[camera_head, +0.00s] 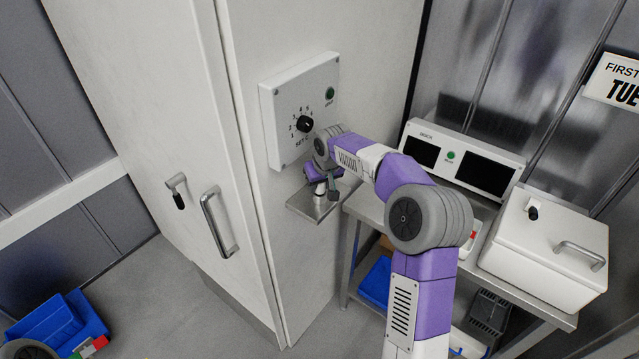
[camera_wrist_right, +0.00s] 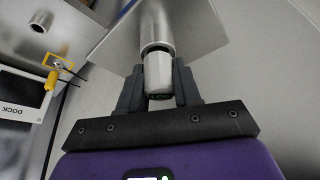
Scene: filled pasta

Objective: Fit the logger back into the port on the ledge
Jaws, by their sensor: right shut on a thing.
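The steel ledge (camera_head: 310,207) juts from the tall white cabinet's side below the dial panel. It also shows in the right wrist view as a flat metal plate (camera_wrist_right: 205,28). A round metal port (camera_wrist_right: 157,25) stands on it. My right gripper (camera_wrist_right: 159,76) is shut on the pale logger (camera_wrist_right: 158,68), whose dark end carries small green lettering. The logger is in line with the port and its far end meets the port's rim; I cannot tell how deep it sits. In the head view my right gripper (camera_head: 328,187) is over the ledge and mostly hides the logger. My left gripper is not in view.
The dial panel (camera_head: 298,110) is just above my right wrist. A dock unit (camera_head: 462,158) and a white lidded box (camera_head: 545,245) stand on the side table at right. Blue bins (camera_head: 62,322) lie at lower left. The floor before the cabinet is clear.

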